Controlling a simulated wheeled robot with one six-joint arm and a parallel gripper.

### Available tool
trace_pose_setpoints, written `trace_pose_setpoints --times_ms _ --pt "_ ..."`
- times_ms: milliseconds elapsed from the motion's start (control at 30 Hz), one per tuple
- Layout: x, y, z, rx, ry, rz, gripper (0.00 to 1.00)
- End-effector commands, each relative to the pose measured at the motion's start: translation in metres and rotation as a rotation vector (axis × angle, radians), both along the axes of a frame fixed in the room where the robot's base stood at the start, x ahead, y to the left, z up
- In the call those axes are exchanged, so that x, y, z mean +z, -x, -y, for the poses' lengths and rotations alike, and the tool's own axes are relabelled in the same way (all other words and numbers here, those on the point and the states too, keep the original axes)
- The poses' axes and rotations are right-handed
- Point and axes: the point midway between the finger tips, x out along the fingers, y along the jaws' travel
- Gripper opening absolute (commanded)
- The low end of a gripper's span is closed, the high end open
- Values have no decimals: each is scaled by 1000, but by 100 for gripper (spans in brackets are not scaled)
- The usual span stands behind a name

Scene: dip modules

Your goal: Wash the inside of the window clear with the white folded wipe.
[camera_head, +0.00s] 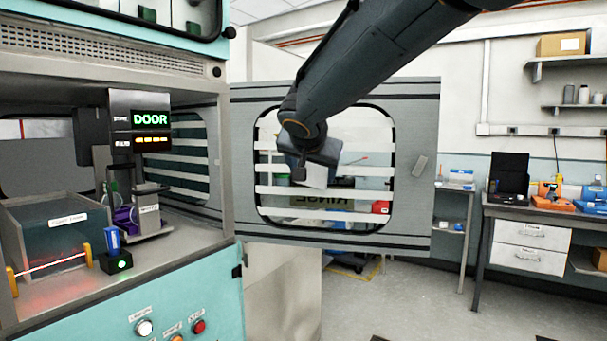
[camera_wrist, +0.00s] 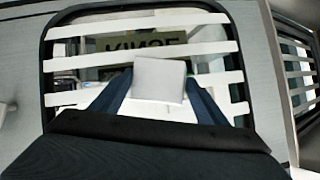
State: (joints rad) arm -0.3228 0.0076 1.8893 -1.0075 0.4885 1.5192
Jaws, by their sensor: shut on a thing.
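The window (camera_head: 350,180) is set in a grey door (camera_head: 418,120) that stands open, its inside facing me. Several white horizontal bands (camera_head: 350,191) cross the pane; I cannot tell whether they are marks or bars. The window also fills the upper wrist view, where its bands (camera_wrist: 90,65) show too. The white folded wipe (camera_wrist: 160,80) is held between the two blue fingers of my gripper (camera_wrist: 158,97). In the head view, the wipe (camera_head: 314,176) and my gripper (camera_head: 308,163) are in front of the window's left half. I cannot tell whether the wipe touches the pane.
A handle (camera_head: 420,165) sits on the door's right side. At left, the open teal cabinet holds a tank (camera_head: 60,250) and a device with a green "DOOR" display (camera_head: 150,119). A bench (camera_head: 530,212) with equipment stands at right. The floor (camera_head: 400,290) before it is clear.

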Motion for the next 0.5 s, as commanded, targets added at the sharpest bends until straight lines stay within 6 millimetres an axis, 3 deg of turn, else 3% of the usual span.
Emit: trace_pose_setpoints --times_ms 500 --pt "0 9 26 -2 0 1 32"
